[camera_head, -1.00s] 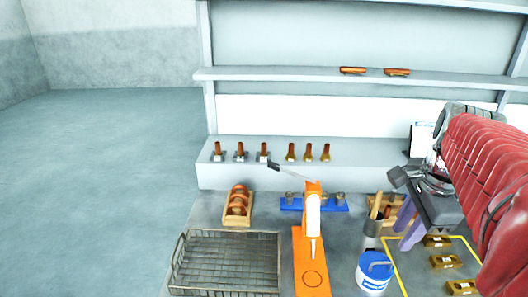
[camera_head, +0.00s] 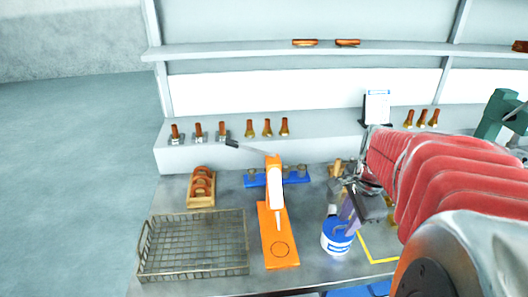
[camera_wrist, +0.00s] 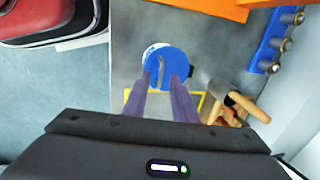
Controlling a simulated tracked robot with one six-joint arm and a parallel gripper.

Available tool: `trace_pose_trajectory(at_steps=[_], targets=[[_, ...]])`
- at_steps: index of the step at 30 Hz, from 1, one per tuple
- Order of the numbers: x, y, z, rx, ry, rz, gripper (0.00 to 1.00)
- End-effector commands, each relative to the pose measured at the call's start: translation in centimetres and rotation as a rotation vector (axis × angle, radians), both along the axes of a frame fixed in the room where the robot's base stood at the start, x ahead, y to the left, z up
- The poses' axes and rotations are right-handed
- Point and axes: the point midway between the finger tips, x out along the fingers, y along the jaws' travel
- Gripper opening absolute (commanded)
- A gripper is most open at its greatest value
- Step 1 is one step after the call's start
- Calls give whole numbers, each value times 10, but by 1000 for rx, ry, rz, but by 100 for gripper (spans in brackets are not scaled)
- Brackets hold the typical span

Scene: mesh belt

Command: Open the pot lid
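The white pot (camera_head: 337,246) with a blue label stands on the grey table, right of the orange press. Its blue lid (camera_head: 332,225) sits on top, partly hidden by my gripper in the head view. In the wrist view the round blue lid (camera_wrist: 157,57) shows from above, with a raised grip bar across its middle. My gripper (camera_wrist: 164,82) has two purple fingers spread apart, pointing at the lid with the bar between their lines. It is empty. In the head view my gripper (camera_head: 347,217) is just above the lid; whether it touches is unclear.
An orange press (camera_head: 276,235) stands just left of the pot, with a wire basket (camera_head: 193,270) further left. A blue rack (camera_head: 295,178) and a holder with wooden-handled tools (camera_wrist: 226,92) are nearby. A yellow outline (camera_head: 377,261) marks the table.

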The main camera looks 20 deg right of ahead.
Motion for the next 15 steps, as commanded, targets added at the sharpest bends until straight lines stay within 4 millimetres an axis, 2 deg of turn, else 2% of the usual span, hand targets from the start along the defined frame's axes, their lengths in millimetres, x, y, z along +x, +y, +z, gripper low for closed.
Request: trace_pose_trajectory(at_steps=[4, 15], targets=[[0, 0, 0, 0, 0, 0, 24], [0, 0, 1, 0, 0, 0, 0]])
